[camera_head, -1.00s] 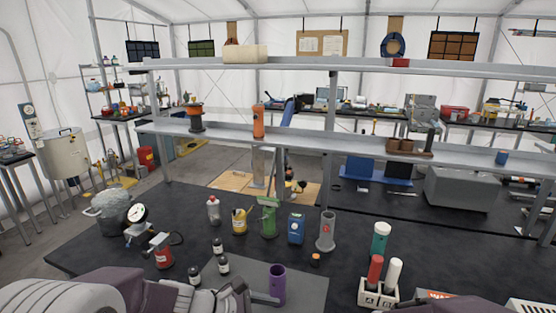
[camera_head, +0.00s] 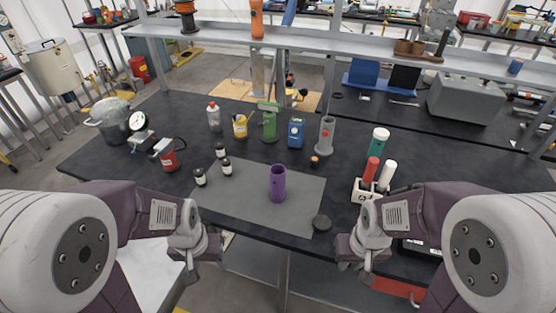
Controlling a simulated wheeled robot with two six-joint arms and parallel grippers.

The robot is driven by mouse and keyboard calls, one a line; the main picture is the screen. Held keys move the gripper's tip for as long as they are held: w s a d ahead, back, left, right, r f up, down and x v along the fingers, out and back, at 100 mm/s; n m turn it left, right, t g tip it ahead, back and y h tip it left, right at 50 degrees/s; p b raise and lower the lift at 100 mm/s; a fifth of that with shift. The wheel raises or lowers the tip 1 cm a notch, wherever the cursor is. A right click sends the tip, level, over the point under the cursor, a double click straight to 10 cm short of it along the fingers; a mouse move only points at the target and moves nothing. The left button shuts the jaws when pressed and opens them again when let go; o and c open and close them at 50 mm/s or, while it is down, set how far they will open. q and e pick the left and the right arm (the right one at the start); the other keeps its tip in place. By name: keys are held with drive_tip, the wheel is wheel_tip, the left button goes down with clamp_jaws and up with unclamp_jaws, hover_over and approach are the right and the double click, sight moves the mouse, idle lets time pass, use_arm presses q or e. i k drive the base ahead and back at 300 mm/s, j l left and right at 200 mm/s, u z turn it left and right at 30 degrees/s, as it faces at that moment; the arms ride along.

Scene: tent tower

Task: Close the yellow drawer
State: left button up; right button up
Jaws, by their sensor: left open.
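No yellow drawer can be made out for sure. A small yellow patch (camera_head: 181,310) shows at the bottom edge of the head view, left of centre; I cannot tell what it belongs to. My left gripper (camera_head: 186,284) points down in front of the dark workbench (camera_head: 100,163), at lower left, open, with no object seen in it. My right gripper (camera_head: 364,276) hangs down in front of the bench's edge at lower right; its fingers are too hidden to tell their state.
A purple cup (camera_head: 277,184) stands on a grey mat (camera_head: 245,205) with small dark bottles. A white holder (camera_head: 362,190) carries red and white tubes. A red-fronted dark unit (camera_head: 400,288) is at lower right. A white surface (camera_head: 150,262) lies below left.

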sight(155, 280)
drive_tip(key=k+u, duration=0.15)
drive_tip(key=u, duration=0.35)
drive_tip(key=k+j+u, duration=0.15)
drive_tip(key=u, duration=0.3)
drive_tip(key=k+j+u, duration=0.15)
drive_tip(key=u, duration=0.35)
drive_tip(key=k+j+u, duration=0.1)
drive_tip(key=j+u, duration=0.15)
drive_tip(key=u, duration=0.2)
drive_tip(key=l, duration=0.3)
drive_tip(key=i+l, duration=0.1)
drive_tip(key=l, duration=0.25)
